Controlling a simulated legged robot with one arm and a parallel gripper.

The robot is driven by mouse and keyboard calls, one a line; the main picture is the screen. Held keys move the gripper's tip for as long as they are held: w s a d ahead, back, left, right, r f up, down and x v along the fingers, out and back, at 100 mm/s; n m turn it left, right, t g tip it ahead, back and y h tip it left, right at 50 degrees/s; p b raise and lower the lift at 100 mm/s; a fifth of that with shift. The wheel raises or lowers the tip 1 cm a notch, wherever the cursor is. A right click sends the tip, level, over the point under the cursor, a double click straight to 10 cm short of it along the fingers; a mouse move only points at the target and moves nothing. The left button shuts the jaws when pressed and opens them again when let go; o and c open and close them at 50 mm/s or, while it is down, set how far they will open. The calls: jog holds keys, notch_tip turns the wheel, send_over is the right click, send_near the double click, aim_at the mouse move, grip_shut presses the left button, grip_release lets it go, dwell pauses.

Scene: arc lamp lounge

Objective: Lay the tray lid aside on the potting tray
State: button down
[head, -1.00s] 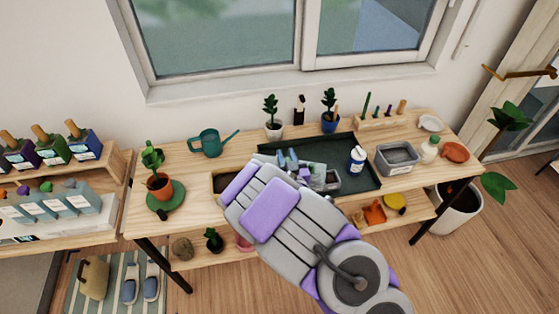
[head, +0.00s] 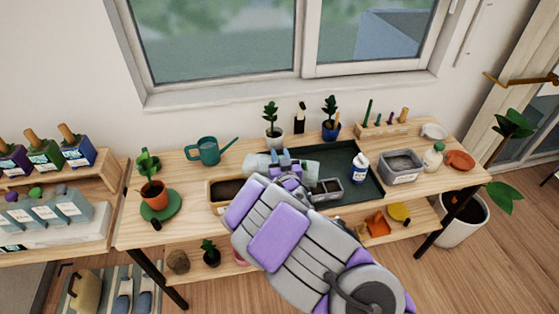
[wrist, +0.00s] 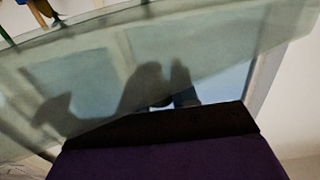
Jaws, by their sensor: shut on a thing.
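The tray lid (head: 258,163) is a pale, see-through sheet. My gripper (head: 284,160) is shut on it and holds it over the back left of the dark green potting tray (head: 343,157). In the wrist view the lid (wrist: 70,75) fills most of the picture, with a dark shadow on it. A small grey seed tray (head: 326,188) with dark cells sits on the potting tray, just right of my gripper and partly hidden by my arm. I cannot tell whether the lid touches the potting tray.
A white-and-blue bottle (head: 360,169) stands on the potting tray's right part. A soil box (head: 224,190) is at its left and a grey tub (head: 401,167) at its right. Potted plants (head: 272,122) stand behind. The potting tray's middle back is clear.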

jog(key=shift+f, duration=0.95)
jog(key=shift+f+b, duration=0.35)
jog(key=shift+f, duration=0.05)
jog(key=shift+f, duration=0.25)
jog(key=c, duration=0.9)
grip_release()
jog(key=shift+o, duration=0.2)
